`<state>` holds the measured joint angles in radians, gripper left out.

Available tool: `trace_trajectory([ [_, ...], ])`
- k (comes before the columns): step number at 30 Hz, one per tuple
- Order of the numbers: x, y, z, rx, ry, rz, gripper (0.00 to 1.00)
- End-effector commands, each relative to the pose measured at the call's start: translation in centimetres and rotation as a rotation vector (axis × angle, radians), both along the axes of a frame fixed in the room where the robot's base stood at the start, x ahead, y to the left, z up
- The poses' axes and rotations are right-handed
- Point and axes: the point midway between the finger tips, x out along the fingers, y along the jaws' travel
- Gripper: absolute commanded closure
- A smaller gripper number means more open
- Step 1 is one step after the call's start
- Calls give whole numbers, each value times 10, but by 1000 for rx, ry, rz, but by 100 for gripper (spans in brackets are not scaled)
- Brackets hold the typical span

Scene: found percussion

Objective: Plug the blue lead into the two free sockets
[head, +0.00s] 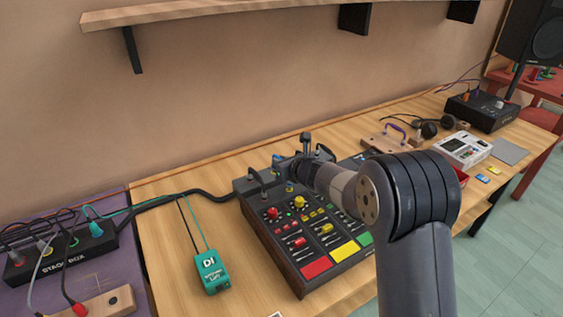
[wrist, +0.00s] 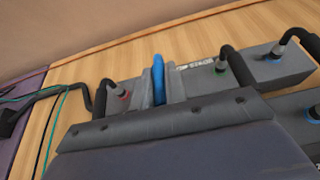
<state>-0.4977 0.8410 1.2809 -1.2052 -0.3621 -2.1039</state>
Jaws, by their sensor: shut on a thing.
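The mixer (head: 310,240) lies on the wooden table, with red, yellow and green pads and coloured knobs. Its raised back panel (wrist: 200,85) carries several sockets with coloured rings. Black plugs with thick cables stand at the red-ringed socket (wrist: 122,95), the green-ringed socket (wrist: 221,68) and a blue-ringed socket (wrist: 276,53). My gripper (head: 302,168) is over the back of the mixer. In the wrist view it is shut on the upright blue lead (wrist: 158,75), between its two fingers. The lead's lower end is hidden behind my gripper body, so I cannot tell whether it touches a socket.
A teal DI box (head: 211,270) with thin cables lies left of the mixer. A black stage box (head: 60,255) stands on a purple surface further left. A wooden shelf (head: 200,12) overhangs the back. Headphones (head: 430,128) and a white device (head: 462,148) lie to the right.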

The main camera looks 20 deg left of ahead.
Motion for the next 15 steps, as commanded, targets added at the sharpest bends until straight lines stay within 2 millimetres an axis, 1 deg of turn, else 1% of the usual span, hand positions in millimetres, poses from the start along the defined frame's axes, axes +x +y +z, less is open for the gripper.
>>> trace_trajectory([
  [15,0,0,-12,-1,-1,0,100],
])
